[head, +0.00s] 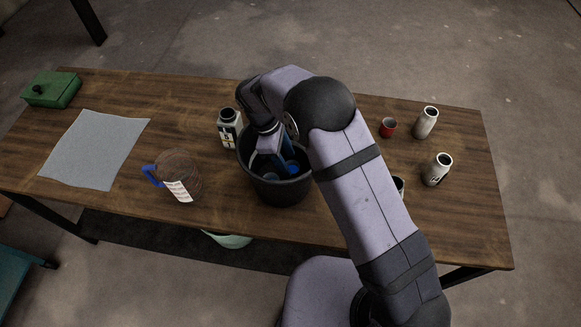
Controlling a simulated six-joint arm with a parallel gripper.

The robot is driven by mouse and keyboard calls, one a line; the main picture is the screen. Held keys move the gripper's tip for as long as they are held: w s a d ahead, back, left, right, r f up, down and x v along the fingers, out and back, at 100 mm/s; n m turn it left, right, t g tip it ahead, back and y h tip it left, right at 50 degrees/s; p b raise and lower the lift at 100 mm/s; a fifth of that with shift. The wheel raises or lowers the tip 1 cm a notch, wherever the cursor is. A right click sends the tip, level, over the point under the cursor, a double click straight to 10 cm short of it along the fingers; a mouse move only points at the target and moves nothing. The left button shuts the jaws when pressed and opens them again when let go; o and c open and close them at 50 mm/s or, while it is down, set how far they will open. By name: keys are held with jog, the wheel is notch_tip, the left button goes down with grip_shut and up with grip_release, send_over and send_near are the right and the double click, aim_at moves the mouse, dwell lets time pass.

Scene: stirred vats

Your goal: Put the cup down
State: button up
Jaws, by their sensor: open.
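My gripper (281,165) reaches down into a black vat (272,192) at the middle of the table, with its jaws open. Blue parts show low inside the vat around the jaws; I cannot tell how much of them is gripper and how much is a separate thing. A small red cup (388,128) stands upright on the table (330,220) to the right of my arm, well apart from the gripper. The vat's near wall and my wrist hide most of its inside.
A white-labelled bottle (229,130) stands close left of the vat. A clear jug (181,180) with a blue handle, a grey sheet (95,150) and a green box (52,89) lie further left. Pale canisters (426,124) (437,170) stand right. A dark-mouthed container (399,185) is partly behind my arm.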

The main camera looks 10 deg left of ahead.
jog(key=b+v, duration=0.1)
jog(key=v, duration=0.5)
jog(key=shift+r, duration=0.4)
jog(key=shift+a, duration=0.1)
